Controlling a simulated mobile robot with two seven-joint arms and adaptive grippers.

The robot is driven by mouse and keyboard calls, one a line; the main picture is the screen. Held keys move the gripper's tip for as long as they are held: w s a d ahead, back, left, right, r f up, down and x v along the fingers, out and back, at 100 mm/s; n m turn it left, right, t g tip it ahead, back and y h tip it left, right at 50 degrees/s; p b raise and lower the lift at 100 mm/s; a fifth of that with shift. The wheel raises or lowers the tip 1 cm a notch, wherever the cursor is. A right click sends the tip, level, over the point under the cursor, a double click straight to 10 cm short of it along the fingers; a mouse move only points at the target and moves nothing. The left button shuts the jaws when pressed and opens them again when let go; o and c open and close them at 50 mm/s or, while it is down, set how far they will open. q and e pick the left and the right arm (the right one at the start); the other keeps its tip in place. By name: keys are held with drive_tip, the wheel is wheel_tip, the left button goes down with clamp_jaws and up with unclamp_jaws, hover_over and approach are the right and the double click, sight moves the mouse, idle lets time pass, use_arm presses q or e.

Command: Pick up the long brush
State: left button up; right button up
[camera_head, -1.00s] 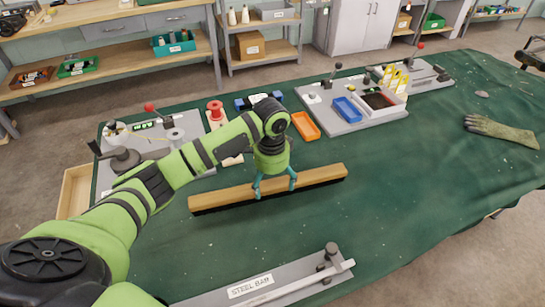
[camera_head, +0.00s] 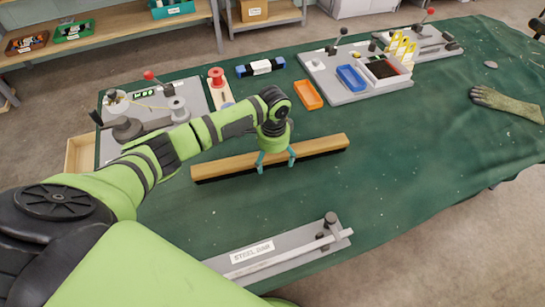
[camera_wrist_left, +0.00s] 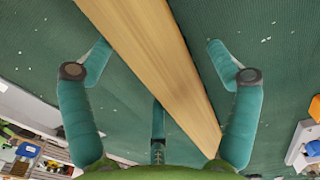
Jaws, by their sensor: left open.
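The long brush (camera_head: 322,146) lies on the green cloth-covered table, with a light wooden back on top and dark bristles below. It runs roughly left to right, its right end slightly farther back. My left gripper (camera_head: 276,165) is above the middle of the brush, its teal fingers spread open. In the left wrist view, the wooden back (camera_wrist_left: 150,50) passes between the open fingers (camera_wrist_left: 160,60), with a gap on each side. No grip on the brush shows. My right gripper is not in view.
A grey steel bar fixture (camera_head: 285,255) lies in front of the brush. Behind are an orange tray (camera_head: 308,95), a blue-and-white block (camera_head: 260,67), a red spool (camera_head: 216,75) and a grey board with a blue bin (camera_head: 351,78). The cloth right of the brush is clear.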

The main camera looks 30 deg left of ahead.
sight(274, 155)
use_arm(q)
drive_tip(key=c, duration=1.6)
drive_tip(key=shift+o, duration=0.2)
drive_tip(key=shift+r, duration=0.15)
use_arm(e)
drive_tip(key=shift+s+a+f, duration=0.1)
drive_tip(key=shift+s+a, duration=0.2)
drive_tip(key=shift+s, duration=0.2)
use_arm(q)
wheel_tip(274, 155, up, 4)
drive_tip(key=shift+w+f+b, duration=0.1)
drive_tip(key=shift+w+b, duration=0.05)
drive_tip(key=shift+b, duration=0.4)
drive_tip(key=d+r, duration=0.2)
drive_tip(key=d, duration=0.2)
drive_tip(key=s+d+r+b, duration=0.1)
drive_tip(key=d+r, duration=0.1)
drive_tip(key=d, duration=0.1)
drive_tip(key=d+r+b, duration=0.1)
drive_tip(key=d+r, duration=0.2)
drive_tip(key=d, duration=0.1)
drive_tip(key=shift+s+d, duration=0.3)
drive_tip(key=shift+d, duration=0.05)
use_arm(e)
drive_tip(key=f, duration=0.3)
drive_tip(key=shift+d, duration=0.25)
